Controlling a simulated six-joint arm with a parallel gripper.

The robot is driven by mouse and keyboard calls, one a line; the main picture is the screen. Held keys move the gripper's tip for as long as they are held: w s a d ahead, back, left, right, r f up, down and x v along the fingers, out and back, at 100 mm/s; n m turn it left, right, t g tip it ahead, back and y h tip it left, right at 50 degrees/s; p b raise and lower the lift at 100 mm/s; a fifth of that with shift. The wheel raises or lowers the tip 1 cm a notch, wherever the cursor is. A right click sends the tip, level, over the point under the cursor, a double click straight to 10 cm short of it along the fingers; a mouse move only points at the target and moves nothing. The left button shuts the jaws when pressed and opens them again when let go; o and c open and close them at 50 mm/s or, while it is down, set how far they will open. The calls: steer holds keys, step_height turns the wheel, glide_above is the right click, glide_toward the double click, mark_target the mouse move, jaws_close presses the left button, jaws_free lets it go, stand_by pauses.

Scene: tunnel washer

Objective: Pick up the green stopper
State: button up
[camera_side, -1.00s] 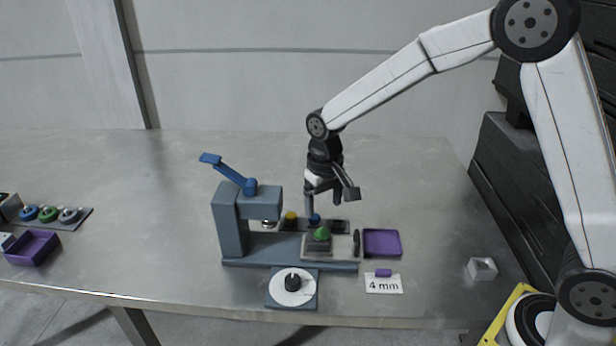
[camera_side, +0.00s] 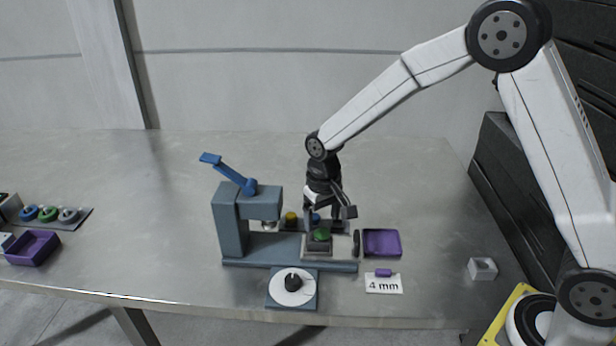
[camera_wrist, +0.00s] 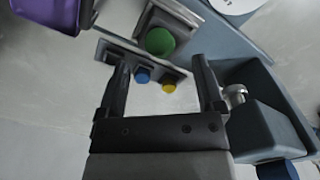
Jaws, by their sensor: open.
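The green stopper (camera_side: 321,235) sits on the grey block (camera_side: 317,251) at the right end of the blue-grey press (camera_side: 232,222). It also shows in the wrist view (camera_wrist: 160,41), beyond the fingertips and between their lines. My gripper (camera_side: 328,222) is open and empty, just above and behind the green stopper in the side view. In the wrist view its two fingers (camera_wrist: 160,75) stand wide apart. A blue stopper (camera_wrist: 142,75) and a yellow stopper (camera_wrist: 168,86) sit in a dark rack (camera_wrist: 117,52) behind the green one.
The press head and its blue lever (camera_side: 228,172) rise left of my gripper. A purple tray (camera_side: 382,243) lies to the right. In front are a dial (camera_side: 293,287) and a "4 mm" card (camera_side: 384,285). A clear block (camera_side: 482,268) stands far right. The table behind is bare.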

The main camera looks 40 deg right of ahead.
mark_target(322, 229)
steer(key=shift+f, duration=1.85)
jaws_close()
